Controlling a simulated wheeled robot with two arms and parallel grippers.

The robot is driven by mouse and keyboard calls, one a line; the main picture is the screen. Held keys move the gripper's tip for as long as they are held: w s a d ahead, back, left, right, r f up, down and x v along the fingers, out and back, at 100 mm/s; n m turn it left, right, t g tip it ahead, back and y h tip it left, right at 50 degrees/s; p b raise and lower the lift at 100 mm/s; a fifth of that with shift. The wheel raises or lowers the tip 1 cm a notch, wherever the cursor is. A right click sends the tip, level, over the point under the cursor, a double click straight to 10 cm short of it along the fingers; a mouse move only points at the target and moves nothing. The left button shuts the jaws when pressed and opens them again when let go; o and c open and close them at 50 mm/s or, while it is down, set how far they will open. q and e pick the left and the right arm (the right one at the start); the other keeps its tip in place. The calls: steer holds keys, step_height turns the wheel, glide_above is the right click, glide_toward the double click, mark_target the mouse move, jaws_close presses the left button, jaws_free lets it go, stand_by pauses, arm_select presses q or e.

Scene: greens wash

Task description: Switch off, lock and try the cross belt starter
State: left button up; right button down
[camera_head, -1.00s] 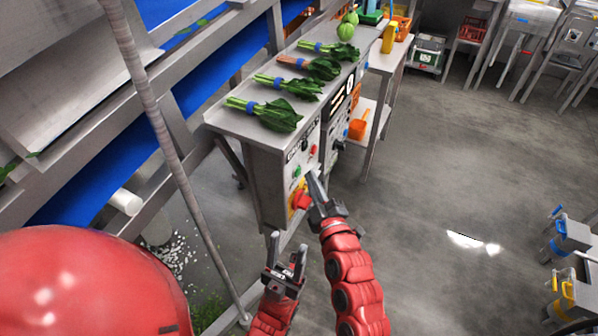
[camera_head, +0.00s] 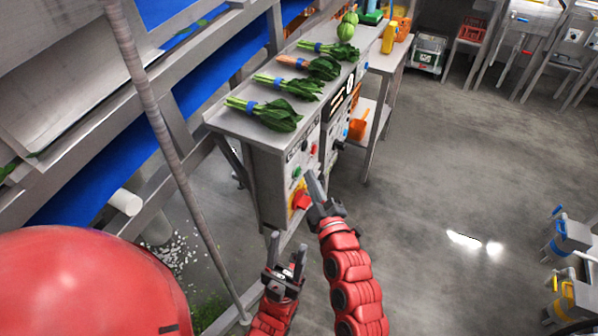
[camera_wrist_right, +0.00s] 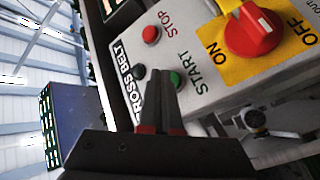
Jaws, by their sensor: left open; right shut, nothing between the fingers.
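The cross belt starter (camera_wrist_right: 190,70) is a grey panel labelled CROSS BELT, on the end of the steel bench in the head view (camera_head: 306,160). It has a red STOP button (camera_wrist_right: 151,34), a green START button (camera_wrist_right: 176,79) and a red rotary switch (camera_wrist_right: 253,31) on a yellow ON/OFF plate; the switch also shows in the head view (camera_head: 300,201). I cannot tell its setting for certain. My right gripper (camera_wrist_right: 162,75) is shut and empty, fingertips over the panel by START; contact is unclear. My left gripper (camera_head: 287,243) is open and empty, below the panel. No padlock is discernible.
Bunches of greens (camera_head: 265,113) lie on the steel bench top (camera_head: 228,118). A slanted pole (camera_head: 165,130) and a blue belt (camera_head: 105,165) are at left. A side table (camera_head: 388,62) stands behind the bench. The floor (camera_head: 450,170) at right is open.

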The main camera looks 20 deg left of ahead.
steer(key=shift+a, duration=0.35)
steer(key=shift+a, duration=0.4)
stand_by(0.6)
stand_by(0.3)
steer(key=shift+d+b, duration=0.55)
steer(key=shift+d, duration=0.3)
steer(key=d+b, duration=0.4)
steer(key=d, duration=0.1)
steer(key=shift+s, duration=0.15)
